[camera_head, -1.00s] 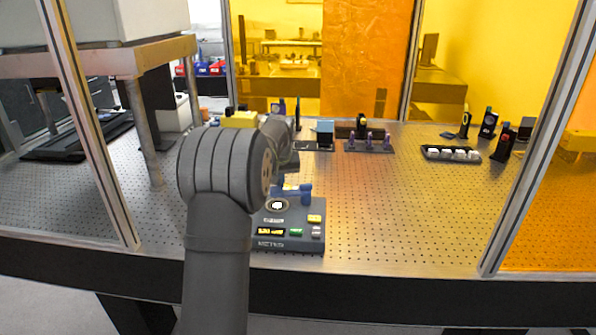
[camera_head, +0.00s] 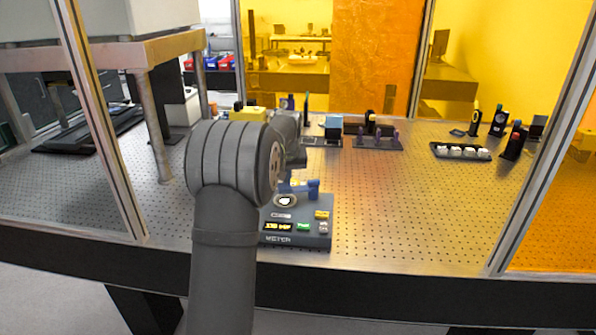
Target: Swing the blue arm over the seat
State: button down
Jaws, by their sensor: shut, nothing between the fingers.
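The blue arm (camera_head: 300,188) lies across the rear of a dark grey meter box (camera_head: 320,238), with a blue upright at its right end. The round seat (camera_head: 286,201), a dark disc with a pale ring and centre, is on the box top just in front of the blue arm. The seat looks uncovered. My gripper (camera_head: 298,158) shows only in part as a dark shape, above and behind the blue arm in the picture. My own forearm and elbow hide the rest. The fingers are shut and empty. I cannot tell whether they touch the blue arm.
Behind stand a rack with purple-topped posts (camera_head: 378,140), a blue block (camera_head: 333,124) and a yellow block (camera_head: 247,114). A tray of white pieces (camera_head: 460,151) is at right. The perforated table right of the box is clear.

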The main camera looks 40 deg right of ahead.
notch_tip(320, 180, up, 9)
jog(key=shift+r, duration=0.2)
dwell(0.4)
jog(key=shift+w+f, duration=0.1)
jog(key=shift+w, duration=0.05)
jog(key=x, duration=0.9)
jog(key=shift+a+f, duration=0.1)
jog(key=shift+f, duration=0.15)
jog(key=shift+s+a+f, duration=0.1)
jog(key=shift+s+a, duration=0.3)
jog(key=shift+s, duration=0.45)
jog(key=shift+s+a, duration=0.35)
jog(key=shift+s, duration=0.45)
jog(key=shift+w, duration=0.15)
